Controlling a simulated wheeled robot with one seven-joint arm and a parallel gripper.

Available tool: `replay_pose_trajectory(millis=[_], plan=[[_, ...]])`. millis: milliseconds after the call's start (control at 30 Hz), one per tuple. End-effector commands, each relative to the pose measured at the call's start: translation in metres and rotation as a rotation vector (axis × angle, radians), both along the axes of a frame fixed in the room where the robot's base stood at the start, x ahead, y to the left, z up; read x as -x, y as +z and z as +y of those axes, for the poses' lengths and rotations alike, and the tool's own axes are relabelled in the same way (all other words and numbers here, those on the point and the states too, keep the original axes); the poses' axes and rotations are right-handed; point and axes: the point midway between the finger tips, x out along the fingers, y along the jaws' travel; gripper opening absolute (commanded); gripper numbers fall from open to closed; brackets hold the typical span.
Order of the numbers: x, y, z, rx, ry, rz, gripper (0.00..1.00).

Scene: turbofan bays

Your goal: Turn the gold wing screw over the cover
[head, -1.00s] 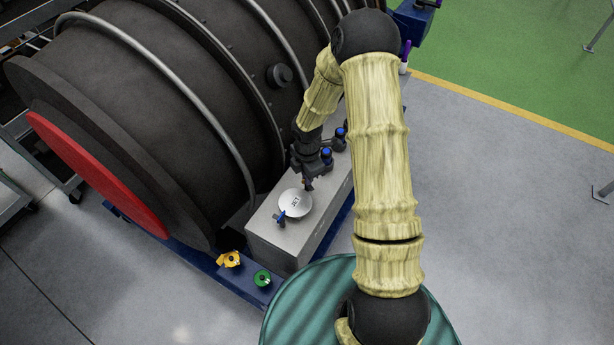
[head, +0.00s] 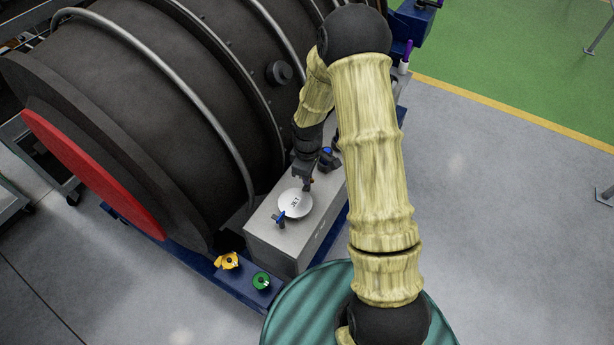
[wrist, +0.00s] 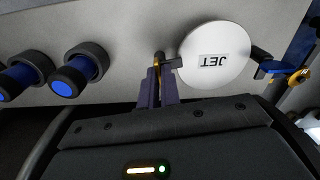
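The round silver cover marked JET (head: 295,204) lies on the grey box (head: 270,238), and it also shows in the wrist view (wrist: 217,56). The gold wing screw (wrist: 157,66) is at the cover's edge beside a small dark tab, mostly hidden by my fingers. My gripper (wrist: 158,78) points down at it, its two dark fingers close together with the thin gold part between them. In the head view my gripper (head: 307,184) is at the cover's far edge.
Blue-capped black knobs (wrist: 78,78) stand beside the gripper. Yellow (head: 228,261) and green (head: 261,281) parts lie on the blue frame. The large dark engine casing (head: 190,100) rises close behind.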

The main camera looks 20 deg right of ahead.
Motion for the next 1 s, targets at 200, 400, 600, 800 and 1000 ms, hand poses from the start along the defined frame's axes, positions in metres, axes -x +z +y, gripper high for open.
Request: replay_pose_trajectory(millis=[200, 400, 600, 800, 1000], plan=[[-0.0021, 0.0017, -0.0020, 0.002, -0.117, -0.006, 0.00], [-0.0018, 0.0020, -0.0017, 0.002, -0.162, -0.006, 0.00], [-0.0016, 0.0021, -0.0017, 0.001, -0.171, -0.005, 0.00], [-0.0016, 0.0020, -0.0018, 0.001, -0.171, -0.005, 0.00], [-0.0009, 0.0012, -0.0012, 0.001, -0.169, -0.003, 0.26]])
